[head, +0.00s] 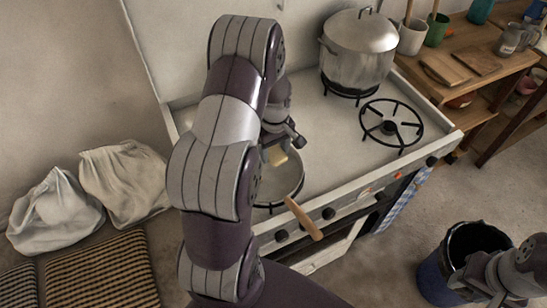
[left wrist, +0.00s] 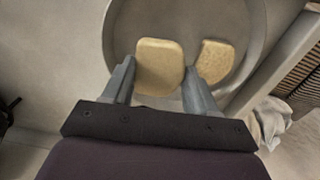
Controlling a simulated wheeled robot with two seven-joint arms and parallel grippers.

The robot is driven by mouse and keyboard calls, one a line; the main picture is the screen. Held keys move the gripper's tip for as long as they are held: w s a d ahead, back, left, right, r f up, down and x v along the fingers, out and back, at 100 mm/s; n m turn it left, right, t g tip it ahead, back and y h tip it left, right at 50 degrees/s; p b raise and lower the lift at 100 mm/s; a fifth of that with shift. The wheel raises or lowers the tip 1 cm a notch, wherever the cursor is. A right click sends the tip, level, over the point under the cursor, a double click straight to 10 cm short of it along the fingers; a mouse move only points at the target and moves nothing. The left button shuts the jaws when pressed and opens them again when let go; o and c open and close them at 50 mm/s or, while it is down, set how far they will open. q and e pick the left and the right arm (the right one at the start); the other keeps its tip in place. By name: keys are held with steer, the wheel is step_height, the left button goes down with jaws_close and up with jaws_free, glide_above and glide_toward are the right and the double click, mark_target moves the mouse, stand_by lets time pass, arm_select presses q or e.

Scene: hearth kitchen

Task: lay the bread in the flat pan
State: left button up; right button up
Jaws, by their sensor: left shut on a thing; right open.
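My left gripper (left wrist: 158,80) is shut on a slice of bread (left wrist: 160,66), which lies between its two fingers in the left wrist view. The flat pan (left wrist: 232,28) is behind the slice in that view. A second bread slice (left wrist: 212,60) lies inside the pan to the right. In the head view the pan (head: 285,184) sits on the stove's front left burner, its wooden handle pointing to the front. Bread (head: 277,155) shows just below my left gripper, over the pan; my arm hides part of both. My right gripper (head: 462,282) is open and empty at the lower right.
A large lidded pot (head: 358,52) stands on the back of the stove (head: 315,130). A bare burner (head: 391,123) is to its right. A wooden shelf (head: 480,80) with cups is farther right. A dark blue bin (head: 436,280) stands on the floor. White sacks (head: 125,180) lie at left.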

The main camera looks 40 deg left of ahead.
mark_target(275, 153)
arm_select(q)
step_height(275, 153, down, 4)
steer(key=shift+s+d+r+p, duration=0.1)
steer(key=shift+s+d+p, duration=0.05)
steer(key=shift+p, duration=0.15)
steer(key=shift+f, duration=0.25)
steer(key=o, duration=1)
steer(key=shift+f, duration=0.15)
